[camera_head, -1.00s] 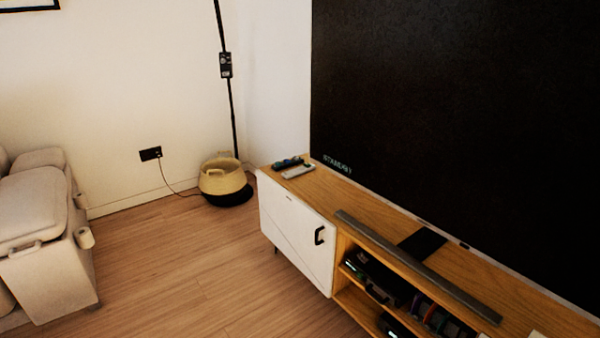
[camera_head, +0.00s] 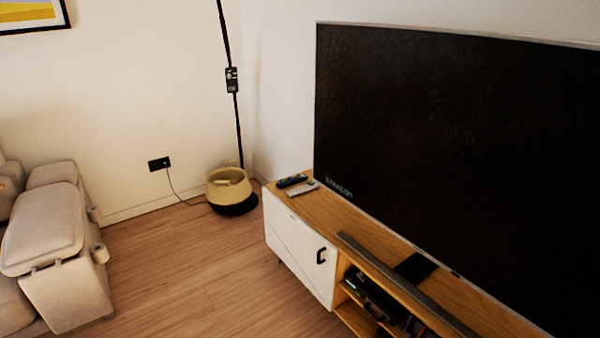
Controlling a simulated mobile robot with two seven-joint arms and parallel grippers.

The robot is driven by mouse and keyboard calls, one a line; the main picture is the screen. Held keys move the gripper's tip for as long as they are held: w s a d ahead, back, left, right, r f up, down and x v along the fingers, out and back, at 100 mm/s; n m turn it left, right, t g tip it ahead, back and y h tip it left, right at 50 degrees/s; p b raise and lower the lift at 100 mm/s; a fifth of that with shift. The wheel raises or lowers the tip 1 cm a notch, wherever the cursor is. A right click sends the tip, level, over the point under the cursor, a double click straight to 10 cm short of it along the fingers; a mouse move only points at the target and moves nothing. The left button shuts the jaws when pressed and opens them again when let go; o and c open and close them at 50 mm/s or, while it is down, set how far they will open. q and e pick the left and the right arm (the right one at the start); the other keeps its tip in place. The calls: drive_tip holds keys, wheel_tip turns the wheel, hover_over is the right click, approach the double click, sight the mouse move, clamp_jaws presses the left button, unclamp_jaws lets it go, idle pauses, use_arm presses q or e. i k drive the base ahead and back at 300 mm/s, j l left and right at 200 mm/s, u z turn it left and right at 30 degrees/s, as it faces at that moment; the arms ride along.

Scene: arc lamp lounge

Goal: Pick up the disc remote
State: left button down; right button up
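Two small remotes lie side by side on the far left end of the wooden TV cabinet (camera_head: 330,220). One is a dark remote (camera_head: 292,181) near the back edge. The other is a pale remote (camera_head: 303,190) just in front of it. They are too small to tell which is the disc remote. Neither of my grippers shows in the head view.
A large TV (camera_head: 450,160) stands on the cabinet behind a long grey soundbar (camera_head: 400,282). A woven basket (camera_head: 228,186) sits by the lamp pole (camera_head: 236,120). A pale sofa (camera_head: 50,235) is at left. Wooden floor (camera_head: 200,270) between sofa and cabinet is clear.

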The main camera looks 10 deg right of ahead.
sight(306, 188)
drive_tip(key=i+j+u, duration=0.15)
drive_tip(key=i, duration=0.2)
drive_tip(key=i+u, duration=0.2)
drive_tip(key=i, duration=0.15)
drive_tip(key=i+j+u, duration=0.1)
drive_tip(key=i+u, duration=0.15)
drive_tip(key=i, duration=1.1)
drive_tip(key=i+z, duration=0.15)
drive_tip(key=i, duration=0.25)
drive_tip(key=i+j+z, duration=0.15)
drive_tip(key=i, duration=0.25)
drive_tip(key=i+j+z, duration=0.15)
drive_tip(key=i, duration=0.3)
drive_tip(key=i+j+z, duration=0.15)
drive_tip(key=i+z, duration=0.15)
drive_tip(key=z, duration=0.15)
drive_tip(key=i+j+z, duration=0.25)
drive_tip(key=z, duration=0.2)
drive_tip(key=i+j+z, duration=0.3)
drive_tip(key=z, duration=0.15)
drive_tip(key=i+j+z, duration=0.15)
drive_tip(key=j+z, duration=0.3)
